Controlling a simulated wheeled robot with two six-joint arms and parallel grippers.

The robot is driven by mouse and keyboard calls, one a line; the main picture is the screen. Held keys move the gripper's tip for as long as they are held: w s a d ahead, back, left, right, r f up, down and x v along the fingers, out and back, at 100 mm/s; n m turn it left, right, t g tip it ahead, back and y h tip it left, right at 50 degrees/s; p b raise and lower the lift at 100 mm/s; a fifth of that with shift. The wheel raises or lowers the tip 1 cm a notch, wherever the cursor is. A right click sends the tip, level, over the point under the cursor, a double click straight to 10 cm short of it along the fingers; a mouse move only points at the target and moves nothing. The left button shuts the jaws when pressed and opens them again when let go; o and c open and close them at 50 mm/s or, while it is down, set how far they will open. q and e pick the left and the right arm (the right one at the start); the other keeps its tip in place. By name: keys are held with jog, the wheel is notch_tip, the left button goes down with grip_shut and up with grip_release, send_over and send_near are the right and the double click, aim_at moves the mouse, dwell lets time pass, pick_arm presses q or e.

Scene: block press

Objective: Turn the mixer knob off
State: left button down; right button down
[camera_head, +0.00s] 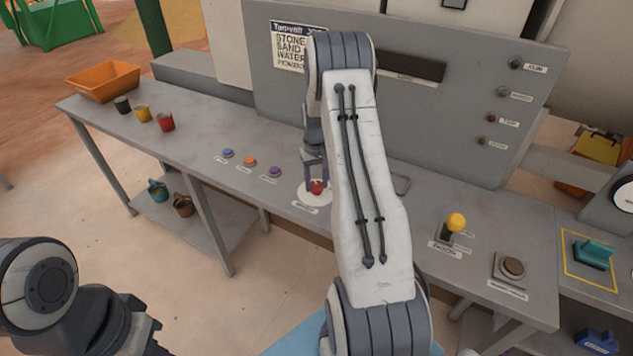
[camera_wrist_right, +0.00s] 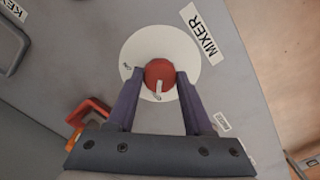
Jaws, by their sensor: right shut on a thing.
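The mixer knob (camera_head: 317,187) is a red round knob on a white disc (camera_head: 314,199) near the front edge of the grey console table. In the right wrist view the knob (camera_wrist_right: 160,72) has a pale pointer mark aimed at the lower edge of the picture. The white disc (camera_wrist_right: 190,52) carries small marks, and a MIXER label lies beside it. My right gripper (camera_wrist_right: 158,82) is shut on the knob, one purple finger on each side. My left arm is at the lower left of the head view, with its gripper only partly shown and apart from the console.
Blue, orange and purple buttons (camera_head: 249,161) sit left of the knob. A yellow-topped lever (camera_head: 455,222) and a brown round button (camera_head: 513,267) are to the right. Cups (camera_head: 165,122) and an orange bin (camera_head: 103,81) stand at the far left. An upright grey panel (camera_head: 480,80) rises behind.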

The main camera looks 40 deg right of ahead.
aim_at(316, 185)
jog(key=shift+c, duration=1.5)
grip_release()
notch_tip(316, 185, up, 11)
jog(key=b, duration=0.1)
jog(key=shift+f+b, duration=0.2)
jog(key=shift+b, duration=0.15)
jog(key=shift+a, duration=0.1)
jog(key=s+a+r+n, duration=0.2)
jog(key=a+r+n, duration=0.1)
jog(key=a, duration=1)
jog(key=s+a+r+n, duration=0.2)
jog(key=s+a+r, duration=0.1)
jog(key=a, duration=1)
jog(key=s+a+n, duration=0.3)
jog(key=s+a, duration=0.3)
jog(key=s, duration=0.5)
jog(key=s+a+n+y, duration=0.1)
jog(key=s+a+n, duration=0.2)
jog(key=s+a, duration=0.3)
jog(key=s, duration=0.5)
jog(key=shift+s+r+n, duration=0.15)
jog(key=shift+s+n, duration=0.15)
jog(key=shift+s, duration=0.1)
